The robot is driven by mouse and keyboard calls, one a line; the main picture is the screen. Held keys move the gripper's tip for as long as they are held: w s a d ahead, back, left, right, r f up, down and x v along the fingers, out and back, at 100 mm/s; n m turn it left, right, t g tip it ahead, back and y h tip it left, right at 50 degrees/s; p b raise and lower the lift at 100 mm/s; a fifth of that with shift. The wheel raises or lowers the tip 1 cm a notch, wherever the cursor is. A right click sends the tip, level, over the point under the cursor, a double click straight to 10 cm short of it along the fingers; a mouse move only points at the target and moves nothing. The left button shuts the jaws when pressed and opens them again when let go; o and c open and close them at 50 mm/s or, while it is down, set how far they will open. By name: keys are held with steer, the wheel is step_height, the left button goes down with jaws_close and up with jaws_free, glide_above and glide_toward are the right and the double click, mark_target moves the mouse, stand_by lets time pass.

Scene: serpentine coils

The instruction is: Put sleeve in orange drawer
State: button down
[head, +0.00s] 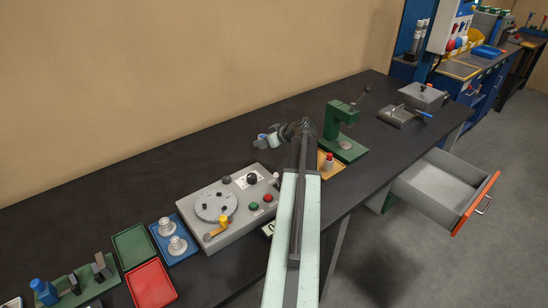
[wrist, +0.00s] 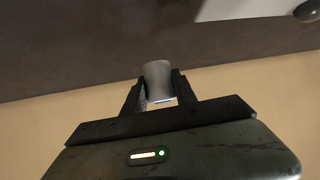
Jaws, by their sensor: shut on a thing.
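My gripper (wrist: 158,84) is shut on a grey cylindrical sleeve (wrist: 157,72), which sits between the two dark fingers in the wrist view. In the head view my gripper (head: 264,141) is small, above the back part of the dark bench and left of the arm's end. The sleeve is too small there to make out clearly. The orange drawer (head: 474,205) is pulled open at the right, under the bench's front edge. Its grey inside looks empty, and it is well to the right of my gripper.
A grey machine with a round dial (head: 235,208) stands left of my arm. A green press (head: 343,132) stands right of it. Green (head: 133,245) and red (head: 151,284) trays lie at the left. A grey box (head: 422,97) is at the far end. Floor around the drawer is clear.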

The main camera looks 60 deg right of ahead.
step_height(320, 180, down, 8)
steer(key=b, duration=0.6)
steer(key=shift+f+b, duration=0.25)
steer(key=shift+b, duration=0.15)
steer(key=shift+r, duration=0.2)
steer(key=shift+f, duration=0.1)
steer(key=c, duration=1)
jaws_free()
steer(key=p+v, duration=0.7)
steer(key=v, duration=0.4)
steer(key=shift+s+r, duration=0.2)
steer(key=shift+r, duration=0.25)
steer(key=shift+s, duration=0.3)
